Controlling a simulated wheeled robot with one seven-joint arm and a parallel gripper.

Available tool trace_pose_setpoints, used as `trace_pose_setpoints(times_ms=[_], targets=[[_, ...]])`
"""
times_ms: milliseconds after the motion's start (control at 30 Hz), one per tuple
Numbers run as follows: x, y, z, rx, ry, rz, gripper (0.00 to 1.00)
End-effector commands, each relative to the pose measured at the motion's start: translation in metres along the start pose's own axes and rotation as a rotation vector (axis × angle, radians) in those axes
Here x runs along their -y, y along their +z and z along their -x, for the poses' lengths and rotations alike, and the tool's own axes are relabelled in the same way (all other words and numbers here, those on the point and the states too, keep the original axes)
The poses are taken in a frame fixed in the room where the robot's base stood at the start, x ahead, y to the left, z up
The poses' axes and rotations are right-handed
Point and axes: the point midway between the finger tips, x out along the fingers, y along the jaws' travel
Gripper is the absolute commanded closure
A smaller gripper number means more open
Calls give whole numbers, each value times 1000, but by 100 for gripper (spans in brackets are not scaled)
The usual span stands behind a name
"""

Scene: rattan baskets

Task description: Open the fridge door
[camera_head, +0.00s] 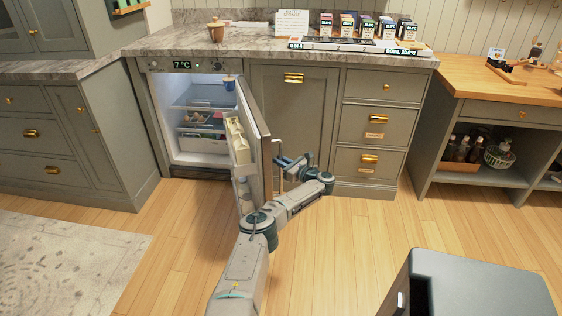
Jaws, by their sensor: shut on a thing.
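The fridge (197,120) is built in under the stone counter at the left of the middle, with a lit display reading 7 °C above it. Its door (255,128) is swung wide open toward me, hinged on the right. A vertical handle (279,160) is on the outer face of the door. My gripper (281,162) is at this handle, shut on it; the fingertips are small and partly hard to make out.
Cabinets with brass handles (293,78) stand right of the fridge, close behind my arm. The counter (250,44) holds a lidded jar (216,30) and several small boxes. A wooden-topped shelf unit (492,82) is at right. The wooden floor (345,235) is clear around the door.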

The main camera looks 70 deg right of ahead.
Motion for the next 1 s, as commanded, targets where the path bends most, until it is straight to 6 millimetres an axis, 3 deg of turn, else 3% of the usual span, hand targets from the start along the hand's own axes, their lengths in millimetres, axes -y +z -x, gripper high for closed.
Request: trace_pose_setpoints(times_ms=[33,100,467,567,1000], targets=[[-1,7,-6,9,4,6,80],[-1,7,-5,8,4,6,68],[3,3,6,3,-6,2,68],[3,3,19,1,-7,2,68],[2,4,112,3,-5,2,68]])
